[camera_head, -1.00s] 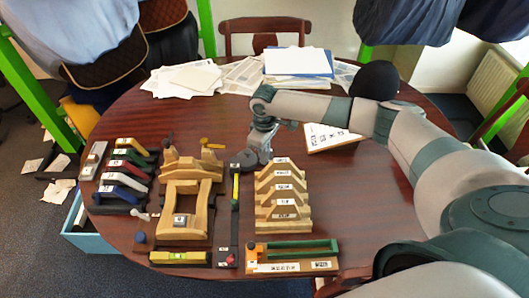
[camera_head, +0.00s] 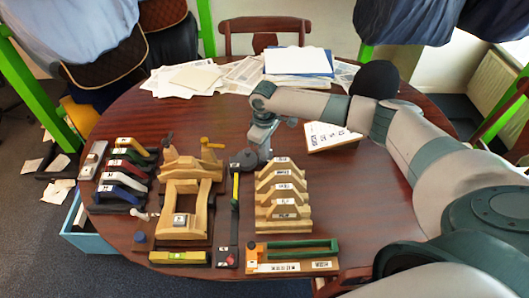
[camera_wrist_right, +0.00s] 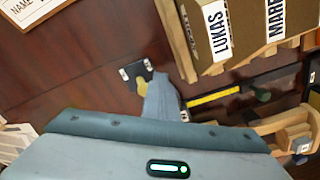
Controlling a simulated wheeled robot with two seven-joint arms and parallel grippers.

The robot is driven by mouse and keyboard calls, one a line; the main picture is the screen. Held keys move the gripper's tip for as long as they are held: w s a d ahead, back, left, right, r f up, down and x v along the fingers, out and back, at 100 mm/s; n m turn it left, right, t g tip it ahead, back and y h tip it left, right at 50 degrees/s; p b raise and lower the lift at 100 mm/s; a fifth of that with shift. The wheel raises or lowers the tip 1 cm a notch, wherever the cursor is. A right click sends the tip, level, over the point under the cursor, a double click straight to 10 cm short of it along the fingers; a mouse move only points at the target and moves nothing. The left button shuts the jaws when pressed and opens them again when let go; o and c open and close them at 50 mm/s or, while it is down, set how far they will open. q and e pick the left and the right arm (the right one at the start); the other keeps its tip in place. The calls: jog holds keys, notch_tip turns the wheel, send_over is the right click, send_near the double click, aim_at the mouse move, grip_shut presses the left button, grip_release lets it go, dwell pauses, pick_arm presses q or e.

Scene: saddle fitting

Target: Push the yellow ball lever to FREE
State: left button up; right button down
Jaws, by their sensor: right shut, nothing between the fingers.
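In the right wrist view a small dark plate (camera_wrist_right: 136,70) with white labels at its two ends lies on the table, its lettering too small to read. A yellow piece (camera_wrist_right: 142,87), apparently the ball lever, shows over the plate's lower edge. My right gripper (camera_wrist_right: 160,92) is shut and empty, with its tip right at the yellow piece; I cannot tell whether they touch. In the head view my right gripper (camera_head: 260,150) points down behind the tiered wooden rack, and hides the plate and lever. My left gripper is not in view.
The tiered wooden rack (camera_head: 283,212) stands close by. A dark bar with a yellow strip (camera_head: 236,188) and a grey disc (camera_head: 243,160) lie left of it. The wooden saddle frame (camera_head: 187,205) is farther left. A name board (camera_head: 331,136) is at right.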

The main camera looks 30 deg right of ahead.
jog(key=shift+w+d+b, duration=0.3)
jog(key=shift+w, duration=0.35)
jog(key=shift+w+d+b, duration=0.25)
jog(key=shift+w+d, duration=0.05)
jog(key=shift+w, duration=0.3)
jog(key=shift+s, duration=0.1)
jog(key=shift+s+a+r+p, duration=0.1)
jog(key=shift+s+a+p, duration=0.2)
jog(key=shift+p, duration=0.45)
jog(key=shift+s, duration=0.15)
jog(key=shift+p, duration=0.35)
jog(key=shift+r+p, duration=3.45)
jog(key=shift+p, duration=0.15)
jog(key=shift+a, duration=0.1)
